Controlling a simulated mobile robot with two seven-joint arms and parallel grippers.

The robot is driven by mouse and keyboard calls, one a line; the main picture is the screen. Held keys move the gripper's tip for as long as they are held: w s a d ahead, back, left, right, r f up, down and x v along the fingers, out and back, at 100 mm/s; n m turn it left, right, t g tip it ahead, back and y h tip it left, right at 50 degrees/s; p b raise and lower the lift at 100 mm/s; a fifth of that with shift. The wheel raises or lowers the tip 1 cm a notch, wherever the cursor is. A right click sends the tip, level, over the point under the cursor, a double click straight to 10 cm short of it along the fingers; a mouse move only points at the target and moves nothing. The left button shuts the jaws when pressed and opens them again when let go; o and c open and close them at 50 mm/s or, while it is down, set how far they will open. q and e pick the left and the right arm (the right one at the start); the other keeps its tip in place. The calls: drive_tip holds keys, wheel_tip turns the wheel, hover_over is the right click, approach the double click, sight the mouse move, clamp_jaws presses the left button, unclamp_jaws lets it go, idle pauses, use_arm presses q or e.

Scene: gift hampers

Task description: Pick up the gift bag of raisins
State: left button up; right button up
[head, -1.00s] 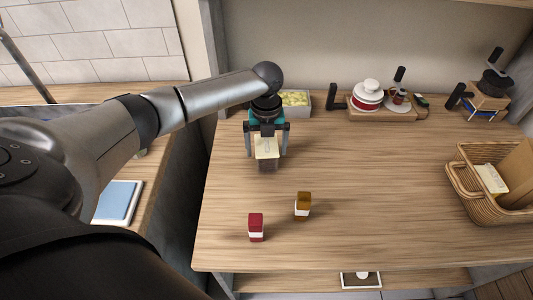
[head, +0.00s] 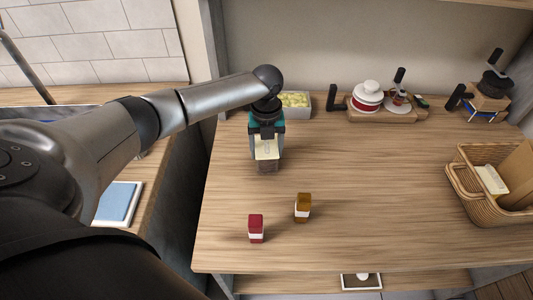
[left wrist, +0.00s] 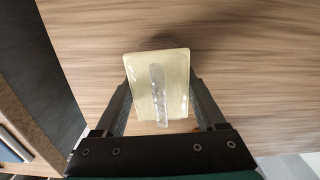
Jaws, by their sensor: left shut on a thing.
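The gift bag of raisins (head: 266,163) stands on the wooden table under my left gripper. It has a pale cream top and a darker, see-through lower part. In the left wrist view the bag (left wrist: 172,90) shows its cream top with a pale strip down the middle. My left gripper (head: 266,147) is shut on the bag, with one finger on each side; the fingers also show in the left wrist view (left wrist: 160,105). I cannot tell whether the bag is touching the table. My right gripper is not in view.
A red box (head: 256,228) and a brown box (head: 303,207) stand nearer the table's front edge. A container of yellow-green items (head: 297,112) is behind the gripper. A wicker basket (head: 470,192) is at the right. The table's middle (head: 380,190) is clear.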

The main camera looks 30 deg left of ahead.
use_arm(q)
drive_tip(key=shift+c, duration=1)
drive_tip(key=shift+r, duration=0.1)
